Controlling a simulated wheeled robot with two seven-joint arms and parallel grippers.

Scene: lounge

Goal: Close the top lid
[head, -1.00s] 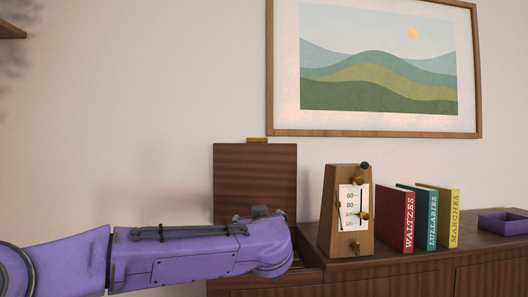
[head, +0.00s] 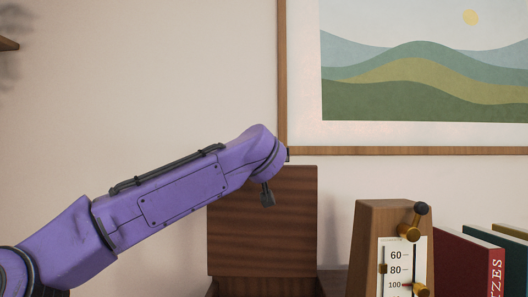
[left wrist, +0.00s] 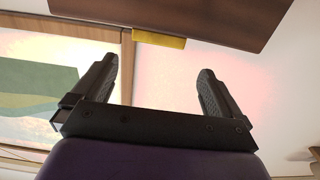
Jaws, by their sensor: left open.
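The top lid (head: 262,235) is a dark brown wooden panel. It stands upright, open, at the back of a wooden box (head: 325,288) whose lower part is mostly cut off by the frame. In the left wrist view the lid (left wrist: 215,14) crosses the top, with a brass tab (left wrist: 158,39) on its edge. My left gripper (left wrist: 156,68) is open and empty, its two dark fingers apart and pointing toward the lid's edge. In the head view my left arm covers the lid's top left edge, and only one dark finger (head: 267,195) shows. My right gripper is out of view.
A wooden metronome (head: 375,240) stands right of the lid. A red book (head: 465,262) and other upright books are farther right. A framed landscape picture (head: 410,151) hangs on the wall behind.

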